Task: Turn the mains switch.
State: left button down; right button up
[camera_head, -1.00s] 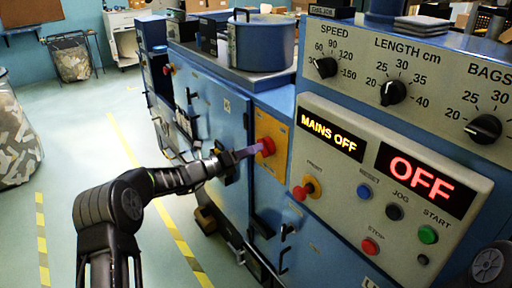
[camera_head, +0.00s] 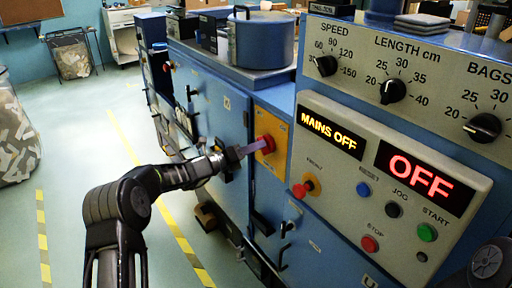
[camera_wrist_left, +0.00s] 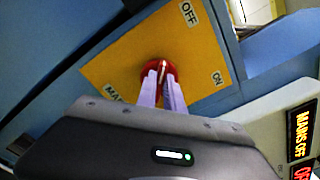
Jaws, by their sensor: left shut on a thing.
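The red mains switch (camera_head: 267,144) sits on a yellow plate (camera_head: 279,129) on the side of the blue machine. In the left wrist view the switch knob (camera_wrist_left: 157,70) shows on its yellow plate (camera_wrist_left: 118,62), with the words OFF and ON printed around it. My left gripper (camera_head: 258,147) is at the knob, its two pale fingers shut on it; they also show in the left wrist view (camera_wrist_left: 161,80). The fingers hide part of the knob. The display (camera_head: 332,132) reads MAINS OFF. My right gripper is not in view.
The sloped control panel (camera_head: 330,205) with several buttons and a red OFF display (camera_head: 425,179) stands right of the switch. A blue pot (camera_head: 262,42) stands on the machine top. The floor (camera_head: 90,150) at the left is largely clear.

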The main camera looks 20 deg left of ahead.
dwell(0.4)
pick_arm(q)
jog(key=shift+s+d+m+b, duration=0.1)
jog(key=shift+m+b, duration=2.9)
jog(key=shift+b, duration=0.7)
jog(key=shift+s+d+m+b, duration=0.1)
jog(key=shift+m+b, duration=2.9)
jog(key=shift+b, duration=0.75)
jog(key=shift+s+d+m+b, duration=0.1)
jog(key=shift+m+b, duration=2.9)
jog(key=shift+b, duration=0.7)
jog(key=c, duration=1.5)
grip_release()
jog(key=shift+o, duration=0.2)
